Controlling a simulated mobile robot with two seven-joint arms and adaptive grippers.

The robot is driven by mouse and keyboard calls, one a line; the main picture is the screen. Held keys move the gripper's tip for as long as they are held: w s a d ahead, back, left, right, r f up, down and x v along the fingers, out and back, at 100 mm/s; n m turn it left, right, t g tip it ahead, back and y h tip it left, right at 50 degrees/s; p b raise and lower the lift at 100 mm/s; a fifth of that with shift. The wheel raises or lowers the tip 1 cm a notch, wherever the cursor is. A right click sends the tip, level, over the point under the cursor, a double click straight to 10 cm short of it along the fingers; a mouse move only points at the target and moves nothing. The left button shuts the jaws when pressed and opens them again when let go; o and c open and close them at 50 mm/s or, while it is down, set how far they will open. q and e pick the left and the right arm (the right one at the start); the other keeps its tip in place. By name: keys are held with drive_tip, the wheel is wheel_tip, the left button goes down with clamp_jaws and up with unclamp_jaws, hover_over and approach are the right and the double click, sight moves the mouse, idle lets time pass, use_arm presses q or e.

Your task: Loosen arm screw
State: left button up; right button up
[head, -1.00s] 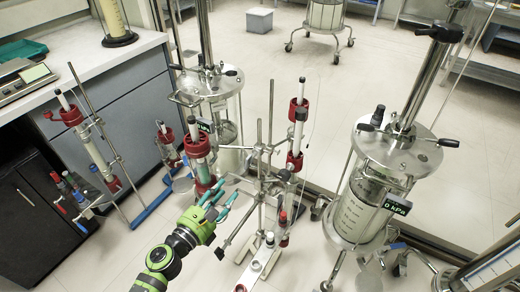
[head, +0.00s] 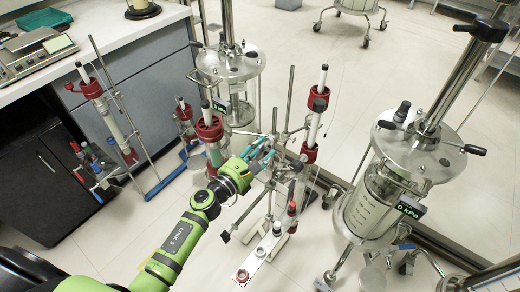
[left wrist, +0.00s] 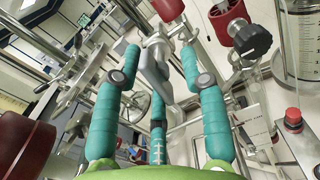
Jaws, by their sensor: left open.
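My left gripper (head: 268,150) has teal fingers and reaches in at the metal column stand (head: 287,105) in the middle. It is open in the left wrist view (left wrist: 160,65), with its fingers spread. A grey metal clamp piece with a lever-like screw (left wrist: 154,72) lies between the fingertips; I cannot tell if they touch it. A black knob (left wrist: 251,41) stands to the right of the fingers, beside a red clamp or cap (left wrist: 228,14). Which of these is the arm screw I cannot tell for certain. In the head view the fingers and stand overlap, hiding the screw.
Red-capped columns (head: 209,130) stand close on the left and another column (head: 316,115) close on the right. A steel vessel (head: 375,200) with a pressure display is further right. A bench with a scale (head: 35,58) is at left. The floor behind is mostly clear.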

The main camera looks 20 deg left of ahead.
use_arm(q)
clamp_jaws()
drive_tip(key=shift+f, duration=0.1)
use_arm(e)
drive_tip(key=shift+s+d, duration=0.2)
drive_tip(key=shift+d, duration=0.25)
